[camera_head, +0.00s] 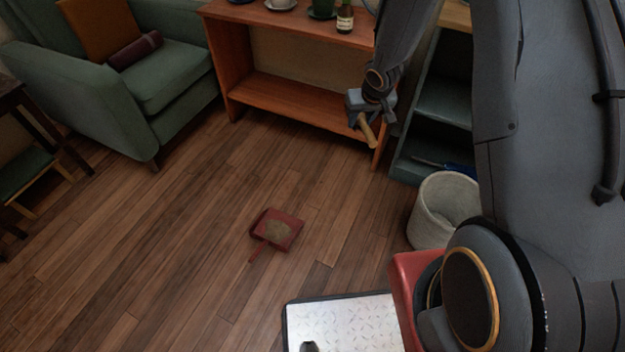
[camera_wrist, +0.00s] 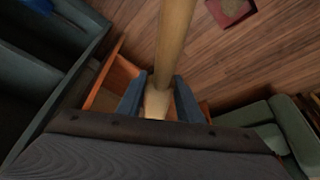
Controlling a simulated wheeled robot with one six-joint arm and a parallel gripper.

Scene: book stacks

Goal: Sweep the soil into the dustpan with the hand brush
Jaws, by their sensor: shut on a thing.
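My gripper (camera_head: 362,112) is up in front of the right end of the orange wooden shelf unit, well above the floor. It is shut on a pale wooden handle, taken to be the hand brush (camera_head: 368,133); the handle runs up between the two blue fingers (camera_wrist: 159,98) in the wrist view. No bristles can be made out. The red dustpan (camera_head: 292,224) lies on the floor left of and below my gripper in the head view, its handle towards me. Brown soil (camera_head: 276,230) lies inside the pan. The pan also shows at the wrist view's top edge (camera_wrist: 246,12).
A green armchair (camera_head: 170,85) stands at the back left, beside the orange shelf unit (camera_head: 232,60). A dark green shelf (camera_head: 440,105) and a grey bin (camera_head: 445,205) stand at the right. The wooden floor around the dustpan is clear.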

